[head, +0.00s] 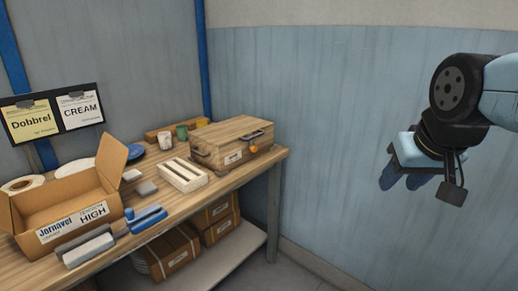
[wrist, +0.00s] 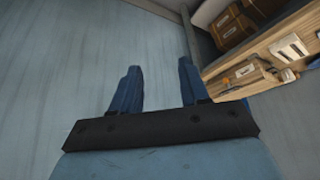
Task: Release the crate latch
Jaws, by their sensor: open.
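A wooden crate (head: 232,138) with a closed lid stands at the right end of the workbench in the head view. An orange latch (head: 253,149) shows on its front right side, next to a dark metal fitting. The crate also shows at the right of the wrist view (wrist: 242,76), with a small orange spot on it. My gripper (head: 404,181) hangs in the air at the right in the head view, well apart from the crate. In the wrist view my gripper (wrist: 160,80) has its two blue fingers spread with nothing between them.
The workbench (head: 225,184) also bears an open cardboard box (head: 72,194), a slotted pale block (head: 181,174), a blue tool (head: 146,219) and cups (head: 182,133). Boxes (head: 214,216) sit on the shelf below. The space between bench and gripper is clear, with a blue wall (head: 330,120) behind.

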